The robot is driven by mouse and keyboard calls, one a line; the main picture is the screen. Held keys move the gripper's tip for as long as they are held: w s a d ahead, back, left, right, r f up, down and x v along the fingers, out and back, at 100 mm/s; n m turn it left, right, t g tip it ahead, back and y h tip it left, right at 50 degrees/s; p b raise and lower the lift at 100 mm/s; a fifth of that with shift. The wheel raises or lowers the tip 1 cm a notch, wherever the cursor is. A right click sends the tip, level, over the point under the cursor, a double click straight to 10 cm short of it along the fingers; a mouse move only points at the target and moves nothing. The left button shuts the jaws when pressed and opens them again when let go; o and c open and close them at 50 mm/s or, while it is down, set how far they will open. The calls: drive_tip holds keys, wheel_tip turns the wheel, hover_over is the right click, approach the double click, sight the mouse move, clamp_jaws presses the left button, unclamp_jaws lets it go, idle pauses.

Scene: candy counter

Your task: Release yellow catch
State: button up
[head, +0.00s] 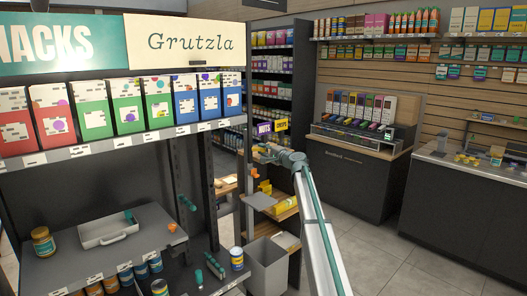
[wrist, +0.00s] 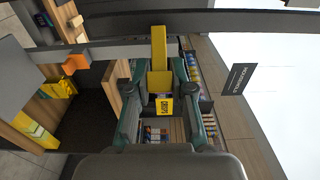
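A yellow bar-like piece, which looks like the yellow catch (wrist: 159,48), hangs below a dark rail in the wrist view. It has a stepped lower block. My gripper (wrist: 159,75) is open, with its two teal fingers on either side of the yellow piece. I see no clear contact, and I cannot tell how deep it lies between the fingers. In the head view my gripper (head: 262,152) is small, near the dark shelf post right of the snack rack. I cannot make out the catch there.
An orange piece (wrist: 76,64) sits on a grey bar left of the fingers. A yellow sign (wrist: 163,106) shows beyond them. In the head view, a grey bin (head: 268,265) and wooden shelves (head: 283,210) stand below my arm. Open floor (head: 385,265) lies right.

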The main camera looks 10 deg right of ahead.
clamp_jaws()
drive_tip(key=shift+f, duration=0.1)
drive_tip(key=shift+w+f+b, duration=0.1)
drive_tip(key=shift+w+b, duration=0.05)
drive_tip(key=shift+b, duration=0.6)
drive_tip(key=shift+w+d+f+n+g+y+b, duration=0.15)
drive_tip(key=shift+n+g+y+b, duration=0.45)
drive_tip(key=shift+b, duration=0.6)
drive_tip(key=shift+w+r+y+b, duration=0.1)
drive_tip(key=shift+r+y+b, duration=0.2)
drive_tip(key=shift+y+b, duration=0.3)
drive_tip(key=shift+r, duration=0.1)
drive_tip(key=o, duration=0.8)
unclamp_jaws()
